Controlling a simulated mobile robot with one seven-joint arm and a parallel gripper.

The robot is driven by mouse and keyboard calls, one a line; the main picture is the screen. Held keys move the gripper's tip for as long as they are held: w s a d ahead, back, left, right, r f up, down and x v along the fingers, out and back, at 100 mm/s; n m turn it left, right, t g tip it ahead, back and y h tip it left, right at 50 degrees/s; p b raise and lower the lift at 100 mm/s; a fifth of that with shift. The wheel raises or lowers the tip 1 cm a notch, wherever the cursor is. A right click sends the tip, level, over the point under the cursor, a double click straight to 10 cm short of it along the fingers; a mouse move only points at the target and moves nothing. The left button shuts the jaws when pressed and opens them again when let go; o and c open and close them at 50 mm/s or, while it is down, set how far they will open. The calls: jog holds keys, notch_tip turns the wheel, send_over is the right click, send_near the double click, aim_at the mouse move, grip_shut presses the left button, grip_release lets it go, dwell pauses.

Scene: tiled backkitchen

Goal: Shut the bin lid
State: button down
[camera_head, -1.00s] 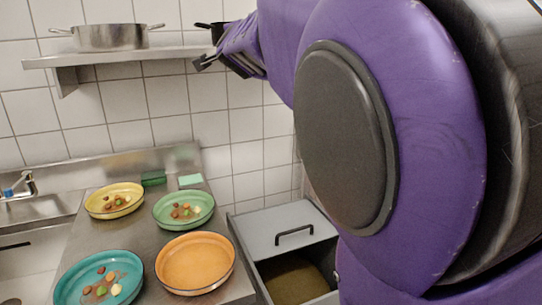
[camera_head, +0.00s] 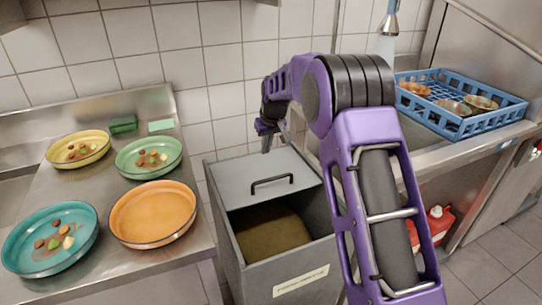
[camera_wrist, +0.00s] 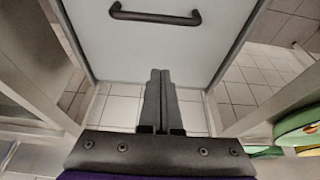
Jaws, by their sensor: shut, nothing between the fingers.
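The grey bin (camera_head: 295,269) stands on the floor right of the steel counter. Its flat grey lid (camera_head: 238,177), with a black bar handle (camera_head: 272,181), lies over the rear part of the top. The front part is open and shows brown contents (camera_head: 268,234). My gripper (camera_head: 266,148) is at the lid's far edge, by the tiled wall, pointing down. In the wrist view my gripper (camera_wrist: 160,72) is shut and empty. Its fingertips overlap the edge of the lid (camera_wrist: 165,46) there, with the handle (camera_wrist: 155,17) beyond. I cannot tell whether they touch.
The counter (camera_head: 100,178) left of the bin holds a yellow, a green, a teal and an orange plate (camera_head: 153,212), most with food scraps. A blue dish rack (camera_head: 462,105) with bowls stands on the right counter. A red container (camera_head: 440,222) is below it.

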jog(key=b, duration=0.1)
send_over(268, 187)
jog(key=w+a, duration=0.2)
jog(key=w, duration=0.2)
notch_tip(268, 187, down, 9)
jog(key=shift+s+r, duration=0.15)
jog(key=shift+r, duration=0.05)
jog(key=shift+s+d, duration=0.25)
jog(key=shift+s, duration=0.25)
jog(key=shift+s+d, duration=0.25)
jog(key=shift+s, duration=0.2)
jog(key=shift+s+d+f, duration=0.1)
jog(key=shift+s+d, duration=0.1)
jog(key=shift+s, duration=0.25)
jog(key=shift+s+d+f, duration=0.1)
jog(key=shift+s+d, duration=0.05)
jog(key=shift+s, duration=0.3)
jog(key=shift+s, duration=0.1)
